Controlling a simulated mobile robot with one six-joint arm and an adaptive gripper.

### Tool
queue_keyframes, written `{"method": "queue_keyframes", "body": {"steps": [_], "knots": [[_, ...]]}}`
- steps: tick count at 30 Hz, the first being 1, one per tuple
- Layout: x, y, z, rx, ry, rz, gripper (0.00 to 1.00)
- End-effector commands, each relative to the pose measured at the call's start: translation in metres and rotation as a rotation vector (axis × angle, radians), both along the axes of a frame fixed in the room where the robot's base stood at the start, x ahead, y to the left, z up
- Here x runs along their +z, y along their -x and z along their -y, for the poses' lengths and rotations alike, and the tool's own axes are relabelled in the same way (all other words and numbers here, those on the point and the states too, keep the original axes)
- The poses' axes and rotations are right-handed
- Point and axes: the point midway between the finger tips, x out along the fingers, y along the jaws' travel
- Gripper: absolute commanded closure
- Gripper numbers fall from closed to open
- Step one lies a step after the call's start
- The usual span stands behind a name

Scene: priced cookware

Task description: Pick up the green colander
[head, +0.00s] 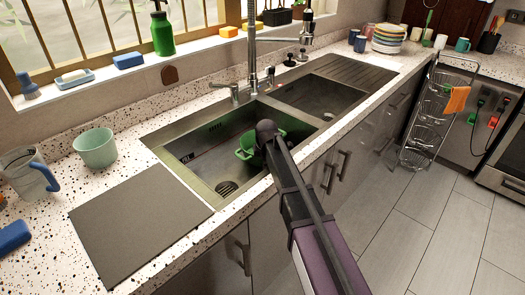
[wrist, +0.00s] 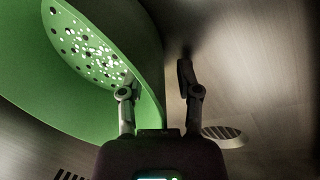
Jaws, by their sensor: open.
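The green colander (head: 244,147) sits in the left sink basin, partly hidden behind my arm in the head view. In the wrist view the colander (wrist: 90,105) fills the left side, with its holes lit up at upper left. My gripper (wrist: 156,80) is open in the wrist view. Its left finger overlaps the colander, and its right finger lies beyond the rim's right edge, over the bare sink. The rim edge passes between the fingers; I cannot tell whether either finger touches it. The fingers are hidden behind my arm in the head view.
The sink's left basin (head: 190,153) has steel walls around the colander; its drain (wrist: 222,135) shows at right in the wrist view. A tall faucet (head: 252,55) stands behind. A grey board (head: 140,222), green cup (head: 96,148) and pitcher (head: 28,172) are on the left counter.

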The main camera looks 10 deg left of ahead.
Motion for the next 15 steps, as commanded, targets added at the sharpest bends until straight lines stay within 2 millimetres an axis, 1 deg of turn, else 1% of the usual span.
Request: {"method": "queue_keyframes", "body": {"steps": [4, 5, 6, 8, 9, 15], "knots": [[0.0, 0.0001, -0.0002, 0.0, 0.0, 0.0, 0.56], [0.0, 0.0001, -0.0002, 0.0, 0.0, 0.0, 0.65], [0.0, 0.0001, -0.0002, 0.0, 0.0, 0.0, 0.77], [0.0, 0.0001, -0.0002, 0.0, 0.0, 0.0, 0.95], [0.0, 0.0001, -0.0003, 0.0, 0.0, 0.0, 1.0], [0.0, 0.0001, -0.0004, 0.0, 0.0, 0.0, 1.0]]}}
